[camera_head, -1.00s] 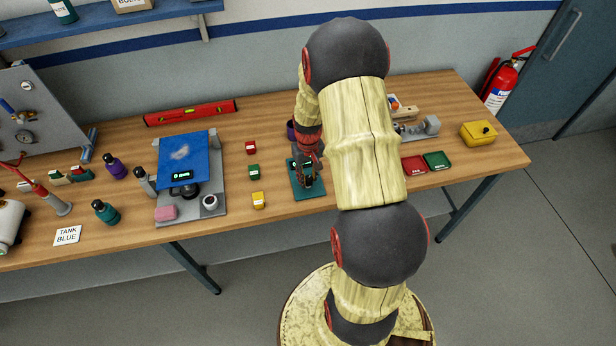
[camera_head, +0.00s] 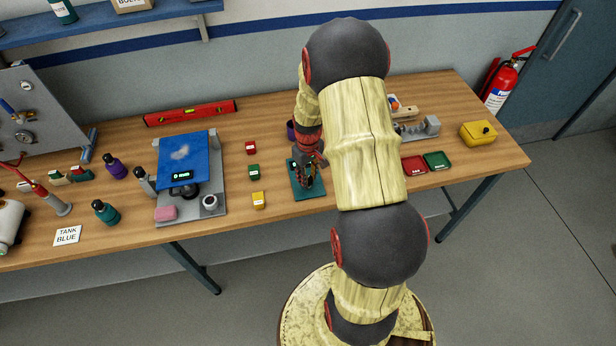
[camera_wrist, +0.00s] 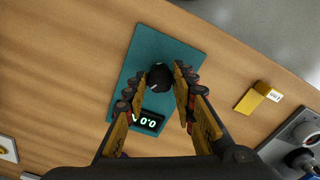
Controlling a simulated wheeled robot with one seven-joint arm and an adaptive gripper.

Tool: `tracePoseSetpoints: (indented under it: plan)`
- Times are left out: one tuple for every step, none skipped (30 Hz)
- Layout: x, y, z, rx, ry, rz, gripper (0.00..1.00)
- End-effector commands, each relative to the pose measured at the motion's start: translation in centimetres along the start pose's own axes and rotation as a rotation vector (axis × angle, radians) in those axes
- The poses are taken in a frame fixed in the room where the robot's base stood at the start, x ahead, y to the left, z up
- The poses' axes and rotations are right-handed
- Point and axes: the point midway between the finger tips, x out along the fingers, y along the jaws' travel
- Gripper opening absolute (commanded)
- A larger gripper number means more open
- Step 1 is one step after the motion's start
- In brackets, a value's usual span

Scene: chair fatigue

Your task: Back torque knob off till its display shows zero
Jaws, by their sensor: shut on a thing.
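A teal plate (camera_head: 309,191) lies on the bench under my gripper; it also shows in the wrist view (camera_wrist: 185,42). The black torque knob (camera_wrist: 159,77) stands on it, with a finger on each side. My gripper (camera_wrist: 161,73) is shut on the knob from above; in the head view my gripper (camera_head: 306,176) hides the knob. The small black display (camera_wrist: 149,121) on the plate shows glowing digits that read 0.0, with a mark before them partly covered by the left finger.
Red (camera_head: 251,147), green (camera_head: 253,171) and yellow (camera_head: 258,199) blocks stand left of the plate. Further left is a grey rig with a blue panel (camera_head: 187,153). Red (camera_head: 414,166) and green (camera_head: 437,160) trays lie to the right. Bare bench separates the plate from the blocks.

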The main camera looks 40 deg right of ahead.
Motion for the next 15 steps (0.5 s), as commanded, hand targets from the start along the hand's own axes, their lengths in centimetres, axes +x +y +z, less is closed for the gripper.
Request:
tracePoseSetpoints:
  plan:
    - [-0.06, 0.02, -0.08, 0.000, 0.002, 0.001, 0.01]
    - [-0.06, 0.03, -0.08, 0.000, 0.002, 0.001, 0.27]
    - [-0.06, 0.03, -0.08, 0.000, 0.002, 0.001, 0.30]
    - [-0.06, 0.03, -0.08, 0.000, 0.002, 0.001, 0.31]
    - [-0.06, 0.02, -0.07, 0.000, 0.002, 0.001, 0.33]
    - [-0.05, 0.02, -0.06, 0.000, 0.001, 0.001, 0.35]
    - [-0.04, 0.02, -0.06, 0.000, 0.001, 0.001, 0.37]
    - [-0.04, 0.02, -0.05, 0.001, 0.001, 0.000, 0.39]
    - [-0.03, 0.01, -0.04, 0.001, 0.001, 0.000, 0.41]
    - [-0.03, 0.01, -0.04, 0.001, 0.001, 0.000, 0.43]
    - [-0.02, 0.01, -0.03, 0.001, 0.001, 0.000, 0.44]
    - [-0.02, 0.01, -0.03, 0.001, 0.001, 0.000, 0.45]
    - [-0.02, 0.01, -0.02, 0.001, 0.000, 0.000, 0.45]
    - [-0.02, 0.01, -0.02, 0.001, 0.000, 0.000, 0.45]
    - [-0.01, 0.01, -0.02, 0.001, 0.000, 0.000, 0.45]
